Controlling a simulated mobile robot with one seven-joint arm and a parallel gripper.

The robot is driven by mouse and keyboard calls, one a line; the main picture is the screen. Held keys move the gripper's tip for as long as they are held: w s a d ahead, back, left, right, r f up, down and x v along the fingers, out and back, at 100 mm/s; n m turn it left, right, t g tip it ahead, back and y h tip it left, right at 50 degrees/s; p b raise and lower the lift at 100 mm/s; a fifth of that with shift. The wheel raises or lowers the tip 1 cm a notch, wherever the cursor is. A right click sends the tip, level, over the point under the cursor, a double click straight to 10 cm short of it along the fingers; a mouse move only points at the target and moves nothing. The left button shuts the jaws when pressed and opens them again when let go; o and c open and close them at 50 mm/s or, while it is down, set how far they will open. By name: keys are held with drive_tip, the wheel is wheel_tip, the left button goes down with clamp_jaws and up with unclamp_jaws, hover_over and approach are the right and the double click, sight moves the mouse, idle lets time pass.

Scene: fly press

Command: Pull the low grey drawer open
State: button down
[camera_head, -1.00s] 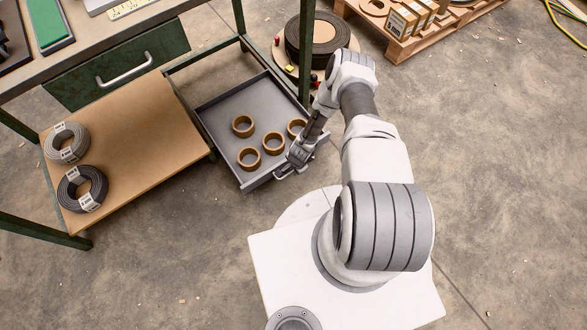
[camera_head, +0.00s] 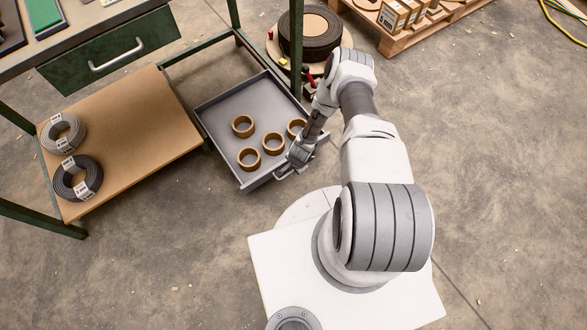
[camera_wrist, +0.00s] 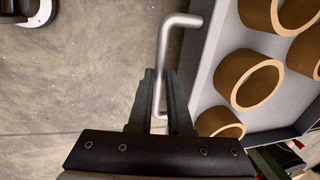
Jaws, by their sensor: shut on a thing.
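The low grey drawer (camera_head: 222,110) stands pulled out under the green bench frame, its front toward me. Several brown rings (camera_head: 249,158) lie in it. My gripper (camera_head: 288,170) is at the drawer's front right, shut on its metal bar handle. In the wrist view the two fingers (camera_wrist: 160,88) close around the bar handle (camera_wrist: 166,55). The drawer's front wall (camera_wrist: 207,60) is just right of the handle. The arm hides the drawer's right front part in the head view.
A brown lower shelf (camera_head: 135,150) with two cable coils (camera_head: 78,178) is left of the drawer. A green upper drawer (camera_head: 110,58) is above it. A black coil (camera_head: 312,38) and a pallet (camera_head: 400,45) are behind.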

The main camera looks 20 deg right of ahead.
drive_tip(key=c, duration=0.8)
unclamp_jaws()
drive_tip(key=shift+c, duration=0.2)
